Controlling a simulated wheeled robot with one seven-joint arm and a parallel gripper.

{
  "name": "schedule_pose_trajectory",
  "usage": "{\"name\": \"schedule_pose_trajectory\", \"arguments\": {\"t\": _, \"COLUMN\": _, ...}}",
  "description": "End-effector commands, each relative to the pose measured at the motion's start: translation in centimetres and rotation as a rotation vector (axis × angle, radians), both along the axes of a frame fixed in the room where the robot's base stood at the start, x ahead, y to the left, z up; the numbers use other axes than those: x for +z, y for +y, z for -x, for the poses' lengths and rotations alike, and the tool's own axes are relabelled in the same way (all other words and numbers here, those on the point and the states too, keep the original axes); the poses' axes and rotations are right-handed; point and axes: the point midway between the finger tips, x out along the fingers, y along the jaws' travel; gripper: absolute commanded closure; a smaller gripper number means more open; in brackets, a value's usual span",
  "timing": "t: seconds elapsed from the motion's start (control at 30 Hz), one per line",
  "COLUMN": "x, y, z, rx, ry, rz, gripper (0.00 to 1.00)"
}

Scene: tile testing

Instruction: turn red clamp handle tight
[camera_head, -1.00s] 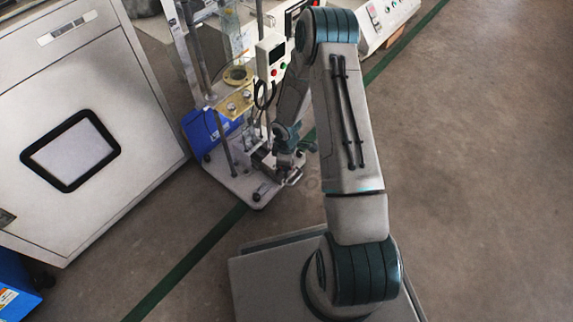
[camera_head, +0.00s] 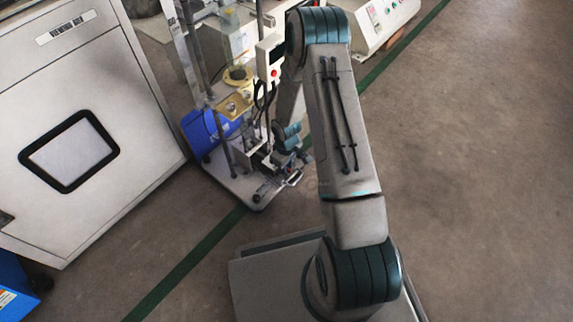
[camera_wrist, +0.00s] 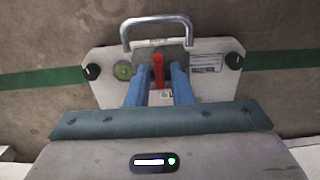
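The red clamp handle (camera_wrist: 158,69) shows in the wrist view, pointing up the picture near the middle of a white base plate (camera_wrist: 105,63). My gripper (camera_wrist: 160,76) has its two blue fingers on either side of the handle, with a gap visible on each side. The gripper is open. How far down the fingers reach around the handle is hard to tell. In the head view my wrist is low over the front of the test stand's plate (camera_head: 238,188), and the red handle cannot be made out there.
A metal loop handle (camera_wrist: 157,20) stands at the plate's far edge, with black knobs (camera_wrist: 92,72) at the sides. In the head view, the stand's posts and a blue cylinder (camera_head: 207,130) are close to my arm. A white cabinet (camera_head: 80,110) stands left. Floor at right is clear.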

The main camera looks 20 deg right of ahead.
Motion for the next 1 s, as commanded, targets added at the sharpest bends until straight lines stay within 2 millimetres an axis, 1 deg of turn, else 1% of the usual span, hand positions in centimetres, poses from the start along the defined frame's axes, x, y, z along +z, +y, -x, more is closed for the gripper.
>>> {"name": "schedule_pose_trajectory", "arguments": {"t": 0.2, "x": 0.0, "y": 0.0, "z": 0.0, "rx": 0.001, "ry": 0.000, "rz": 0.000, "gripper": 0.80}}
{"name": "schedule_pose_trajectory", "arguments": {"t": 0.33, "x": 0.7, "y": 0.0, "z": 0.0, "rx": 0.001, "ry": -0.001, "rz": 0.000, "gripper": 0.80}}
{"name": "schedule_pose_trajectory", "arguments": {"t": 0.9, "x": 6.5, "y": 0.0, "z": -0.1, "rx": 0.002, "ry": -0.001, "rz": 0.000, "gripper": 0.80}}
{"name": "schedule_pose_trajectory", "arguments": {"t": 1.0, "x": 7.1, "y": 0.0, "z": -0.1, "rx": 0.003, "ry": -0.001, "rz": 0.000, "gripper": 0.80}}
